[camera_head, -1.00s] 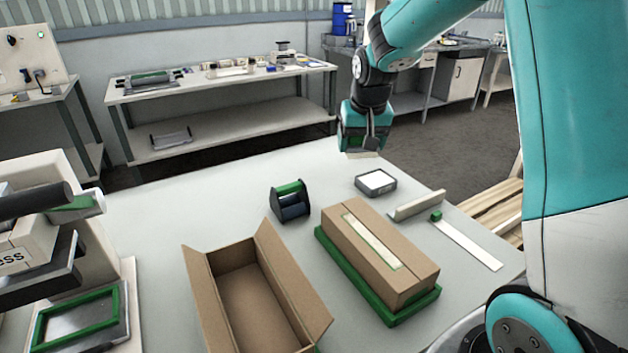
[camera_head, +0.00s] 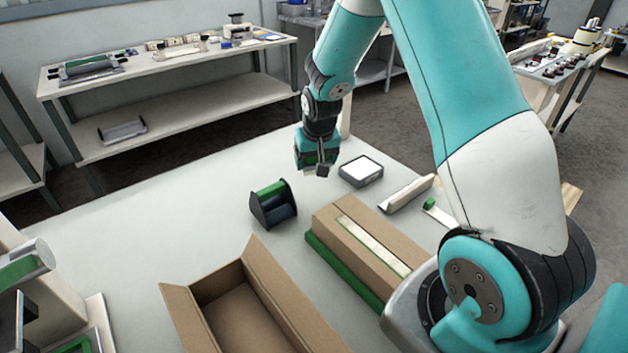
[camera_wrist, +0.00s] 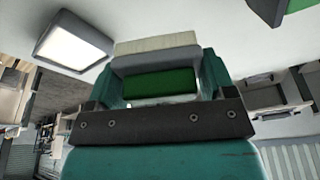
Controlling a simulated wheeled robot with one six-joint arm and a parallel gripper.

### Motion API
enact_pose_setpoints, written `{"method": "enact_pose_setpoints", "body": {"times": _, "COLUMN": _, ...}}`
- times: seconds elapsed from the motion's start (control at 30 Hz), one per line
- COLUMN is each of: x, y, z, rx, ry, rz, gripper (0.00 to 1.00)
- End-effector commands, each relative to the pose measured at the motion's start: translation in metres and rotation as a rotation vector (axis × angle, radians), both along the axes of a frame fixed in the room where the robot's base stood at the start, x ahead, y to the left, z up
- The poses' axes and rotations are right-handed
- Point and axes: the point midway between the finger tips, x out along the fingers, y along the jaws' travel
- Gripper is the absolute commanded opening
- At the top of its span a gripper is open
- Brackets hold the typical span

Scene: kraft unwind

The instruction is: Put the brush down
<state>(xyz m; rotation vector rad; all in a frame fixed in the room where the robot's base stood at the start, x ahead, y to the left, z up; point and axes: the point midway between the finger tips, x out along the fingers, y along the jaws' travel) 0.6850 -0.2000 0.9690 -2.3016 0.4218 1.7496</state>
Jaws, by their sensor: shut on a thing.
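My gripper (camera_head: 318,166) is shut on the brush and hangs above the far part of the grey table (camera_head: 190,215). In the wrist view the brush (camera_wrist: 157,62) sits between the two fingers of my gripper (camera_wrist: 160,85). It shows a cream bristle strip, a grey body and a green part. In the head view the brush is mostly hidden by the gripper. The height of the brush over the table is hard to judge.
A grey pad with a white top (camera_head: 360,170) lies right of my gripper. A tape dispenser (camera_head: 273,204), an open carton (camera_head: 240,310), a closed carton (camera_head: 360,240) and a pale bar (camera_head: 407,194) stand nearer. The table left of the dispenser is clear.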

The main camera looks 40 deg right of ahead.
Motion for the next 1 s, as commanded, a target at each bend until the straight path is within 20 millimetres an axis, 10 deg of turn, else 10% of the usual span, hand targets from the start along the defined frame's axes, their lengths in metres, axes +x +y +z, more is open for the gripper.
{"method": "enact_pose_setpoints", "body": {"times": 0.5, "x": 0.001, "y": 0.002, "z": -0.07, "rx": 0.0, "ry": 0.001, "rz": 0.004, "gripper": 0.57}}
{"method": "enact_pose_setpoints", "body": {"times": 0.93, "x": 0.001, "y": 0.002, "z": -0.08, "rx": -0.001, "ry": -0.002, "rz": 0.003, "gripper": 0.57}}
{"method": "enact_pose_setpoints", "body": {"times": 1.0, "x": 0.001, "y": 0.002, "z": -0.079, "rx": -0.001, "ry": -0.002, "rz": 0.003, "gripper": 0.92}}
